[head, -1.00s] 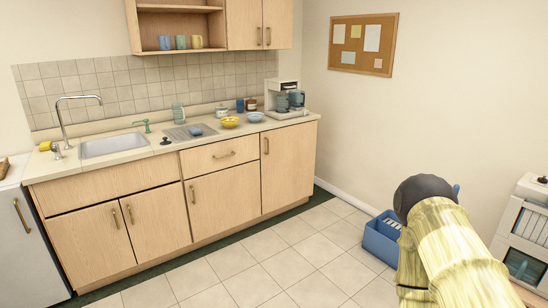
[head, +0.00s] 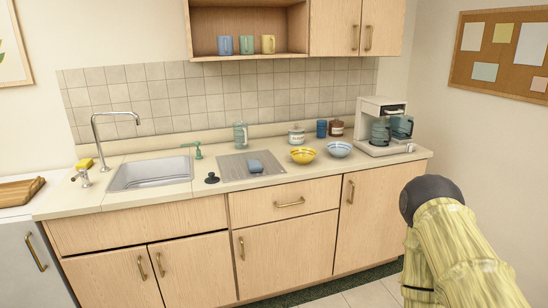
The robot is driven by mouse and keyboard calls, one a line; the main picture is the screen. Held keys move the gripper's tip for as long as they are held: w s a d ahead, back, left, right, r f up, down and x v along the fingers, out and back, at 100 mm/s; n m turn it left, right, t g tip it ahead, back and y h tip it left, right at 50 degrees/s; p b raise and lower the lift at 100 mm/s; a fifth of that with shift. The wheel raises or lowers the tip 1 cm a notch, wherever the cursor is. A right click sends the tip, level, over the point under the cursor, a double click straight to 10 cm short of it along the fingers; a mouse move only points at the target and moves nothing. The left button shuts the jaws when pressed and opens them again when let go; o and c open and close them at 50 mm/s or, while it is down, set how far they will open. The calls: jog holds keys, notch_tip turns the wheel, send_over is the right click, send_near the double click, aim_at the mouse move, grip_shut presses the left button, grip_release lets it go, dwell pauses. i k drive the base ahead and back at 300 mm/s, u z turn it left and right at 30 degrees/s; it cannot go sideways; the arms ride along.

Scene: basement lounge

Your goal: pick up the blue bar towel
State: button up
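A small blue item (head: 256,167), which looks like the folded bar towel, lies on the grey drain mat (head: 232,173) on the counter, right of the sink. It is small in the head view, so its folds are hard to make out. My arm shows at the lower right, in front of the cabinets and well short of the counter. My gripper is not visible. Nothing covers the blue item.
The counter (head: 110,205) also bears a sink (head: 150,172), a black stopper (head: 212,178), a glass jar (head: 240,135), a yellow bowl (head: 303,155), a light blue bowl (head: 339,149), canisters and a coffee maker (head: 384,125). Open tiled floor (head: 350,297) shows in front of the cabinets.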

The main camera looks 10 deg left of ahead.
aim_at(255, 166)
jog(key=u, duration=0.35)
jog(key=i, duration=1.6)
jog(key=u, duration=0.35)
